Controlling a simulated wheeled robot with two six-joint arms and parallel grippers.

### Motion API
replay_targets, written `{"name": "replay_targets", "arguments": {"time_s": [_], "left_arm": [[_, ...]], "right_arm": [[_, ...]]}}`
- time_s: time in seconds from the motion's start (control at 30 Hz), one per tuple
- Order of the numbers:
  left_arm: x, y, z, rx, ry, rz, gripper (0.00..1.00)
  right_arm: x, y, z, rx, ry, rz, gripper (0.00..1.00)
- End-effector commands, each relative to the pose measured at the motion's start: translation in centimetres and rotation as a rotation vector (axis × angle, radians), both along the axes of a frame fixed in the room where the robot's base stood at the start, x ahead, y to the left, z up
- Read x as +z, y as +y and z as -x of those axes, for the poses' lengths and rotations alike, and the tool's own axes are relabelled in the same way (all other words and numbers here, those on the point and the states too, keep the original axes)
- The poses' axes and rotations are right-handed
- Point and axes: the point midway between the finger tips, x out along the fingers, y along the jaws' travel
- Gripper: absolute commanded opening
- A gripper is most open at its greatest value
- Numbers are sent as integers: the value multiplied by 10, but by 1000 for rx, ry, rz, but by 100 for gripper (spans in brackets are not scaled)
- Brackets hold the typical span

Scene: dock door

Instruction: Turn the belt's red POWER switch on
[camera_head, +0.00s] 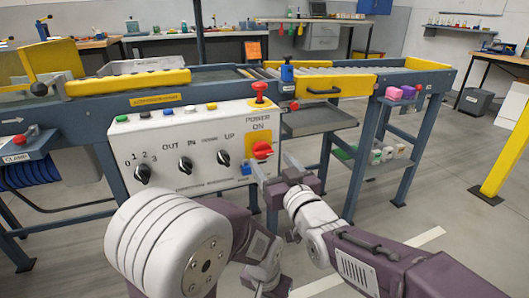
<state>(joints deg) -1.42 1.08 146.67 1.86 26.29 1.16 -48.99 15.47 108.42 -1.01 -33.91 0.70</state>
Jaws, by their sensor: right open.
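The red POWER switch (262,150) is a rotary knob on a yellow plate at the right end of the white control panel (190,172). The words POWER and ON stand above it. Its handle looks roughly sideways, but its exact setting is hard to tell. My right gripper (275,168) is open just in front of and below the switch, one finger to each side. Nothing is between its fingers, and I cannot tell whether a finger touches the knob. My left gripper does not show clearly.
A red mushroom button (259,90) stands on top of the panel, close above the switch. Black rotary knobs (187,163) line the panel's face. The conveyor (330,84) runs behind.

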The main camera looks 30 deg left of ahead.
Motion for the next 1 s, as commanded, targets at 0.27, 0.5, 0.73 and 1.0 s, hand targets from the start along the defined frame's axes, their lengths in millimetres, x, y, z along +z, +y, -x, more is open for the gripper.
{"name": "replay_targets", "arguments": {"time_s": [0.27, 0.5, 0.73, 1.0], "left_arm": [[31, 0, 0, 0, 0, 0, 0], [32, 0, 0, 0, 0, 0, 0], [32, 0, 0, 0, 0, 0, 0], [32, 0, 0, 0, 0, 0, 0]], "right_arm": [[4, 39, -33, 0, 1, 1, 69], [0, 46, -39, -1, 1, 1, 69], [0, 45, -39, -1, 0, 0, 41], [0, 45, -39, -1, -4, 3, 7]]}}
